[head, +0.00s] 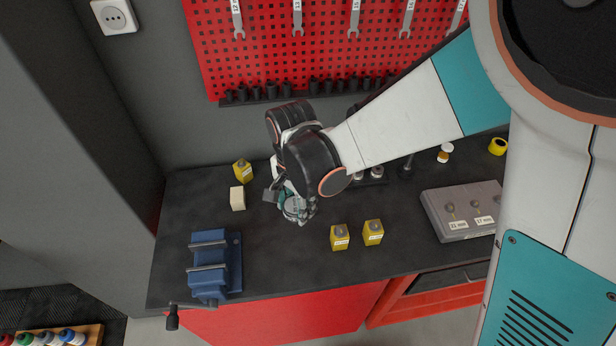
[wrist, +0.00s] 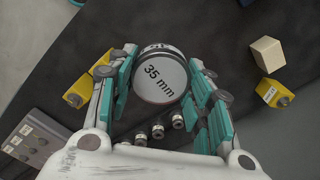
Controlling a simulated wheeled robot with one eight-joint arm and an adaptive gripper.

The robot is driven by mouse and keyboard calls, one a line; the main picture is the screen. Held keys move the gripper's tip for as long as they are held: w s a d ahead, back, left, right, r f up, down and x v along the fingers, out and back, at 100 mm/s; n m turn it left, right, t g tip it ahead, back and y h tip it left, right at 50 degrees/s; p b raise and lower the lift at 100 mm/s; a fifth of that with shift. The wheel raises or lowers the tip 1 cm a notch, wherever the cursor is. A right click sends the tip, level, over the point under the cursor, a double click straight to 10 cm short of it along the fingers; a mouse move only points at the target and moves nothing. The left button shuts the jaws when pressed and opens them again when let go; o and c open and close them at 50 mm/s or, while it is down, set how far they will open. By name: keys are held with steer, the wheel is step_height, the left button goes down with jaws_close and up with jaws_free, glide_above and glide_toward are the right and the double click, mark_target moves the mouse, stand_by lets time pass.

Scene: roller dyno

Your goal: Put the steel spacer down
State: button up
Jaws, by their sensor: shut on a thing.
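The steel spacer (wrist: 160,76) is a round grey cylinder marked "35 mm", seen from its end face in the wrist view. My gripper (wrist: 158,88) is shut on it, with teal-padded fingers on its left and right sides. In the head view my gripper (head: 294,206) is over the dark workbench (head: 275,255), between the beige block and two yellow blocks. Only a little of the spacer shows there, among the fingers. I cannot tell whether its underside touches the bench.
A beige block (head: 237,198) and a yellow block (head: 242,170) stand left of my gripper. Two yellow blocks (head: 340,237) (head: 373,232) stand right. A blue vise (head: 209,265) is at front left, a grey labelled holder (head: 463,210) at right. Bench front of my gripper is clear.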

mark_target(298, 242)
step_height(298, 242, down, 15)
steer(key=b, duration=0.8)
steer(key=shift+b, duration=0.35)
steer(key=shift+f, duration=0.15)
steer(key=o, duration=1.2)
steer(key=shift+o, duration=0.2)
steer(key=shift+r, duration=0.2)
step_height(298, 242, up, 12)
steer(key=p, duration=0.3)
steer(key=shift+d, duration=0.1)
